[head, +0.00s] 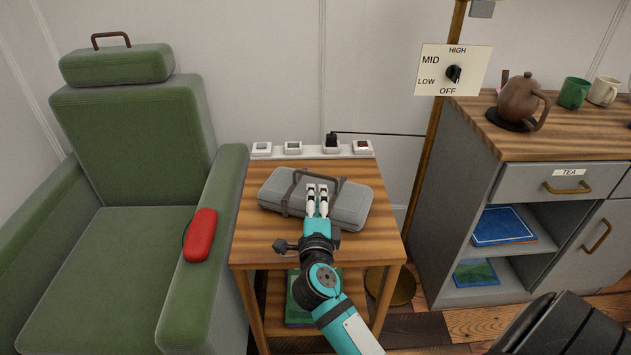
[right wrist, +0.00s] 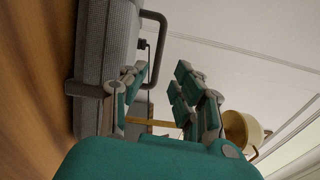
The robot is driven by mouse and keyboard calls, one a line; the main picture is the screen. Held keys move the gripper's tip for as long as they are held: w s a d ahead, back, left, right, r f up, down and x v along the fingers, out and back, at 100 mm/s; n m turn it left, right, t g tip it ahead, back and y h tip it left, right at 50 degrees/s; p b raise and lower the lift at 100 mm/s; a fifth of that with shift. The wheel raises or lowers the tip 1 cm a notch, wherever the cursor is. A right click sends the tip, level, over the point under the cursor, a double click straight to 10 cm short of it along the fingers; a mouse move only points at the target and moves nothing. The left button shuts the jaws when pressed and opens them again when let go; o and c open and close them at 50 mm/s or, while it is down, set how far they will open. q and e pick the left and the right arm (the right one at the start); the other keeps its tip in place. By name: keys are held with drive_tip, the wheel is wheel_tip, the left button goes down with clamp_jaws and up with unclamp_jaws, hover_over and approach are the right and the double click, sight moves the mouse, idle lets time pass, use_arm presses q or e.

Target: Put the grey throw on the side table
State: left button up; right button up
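The grey throw (head: 345,203) is a folded bundle with a darker strap and a carry handle. It lies on the wooden side table (head: 380,246), towards the back of its top. My right gripper (head: 317,188) is at the handle side of the throw, in front of part of it in the head view. In the right wrist view the fingers (right wrist: 163,92) are apart. The throw (right wrist: 108,40) is at the left there, and its handle loop (right wrist: 161,50) shows beyond and between the fingers. I cannot tell whether they touch it. My left gripper is not in view.
A green armchair (head: 95,245) with a red case (head: 201,235) on its arm stands left. A power strip (head: 313,152) runs behind the table. A brass pole (head: 432,130) and grey cabinet (head: 500,190) stand right. A dark ribbed thing (head: 565,330) is bottom right.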

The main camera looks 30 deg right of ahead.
drive_tip(key=shift+v, duration=1.1)
drive_tip(key=s+a+r+n+t+y, duration=0.1)
drive_tip(key=a+r+n+t+y, duration=0.6)
drive_tip(key=a+n, duration=0.35)
drive_tip(key=s+a+f+n+g+y, duration=0.4)
drive_tip(key=a+f+n+g+y, duration=0.15)
drive_tip(key=a+n+y, duration=0.5)
drive_tip(key=s+f+n+g, duration=0.6)
drive_tip(key=s+f+g, duration=0.15)
drive_tip(key=f, duration=0.45)
drive_tip(key=s+d+f+g+h, duration=0.5)
drive_tip(key=s+d+f+h, duration=0.2)
drive_tip(key=s+d, duration=0.3)
drive_tip(key=shift+s+f+n+g, duration=0.35)
drive_tip(key=shift+s+f, duration=0.45)
drive_tip(key=shift+s, duration=0.35)
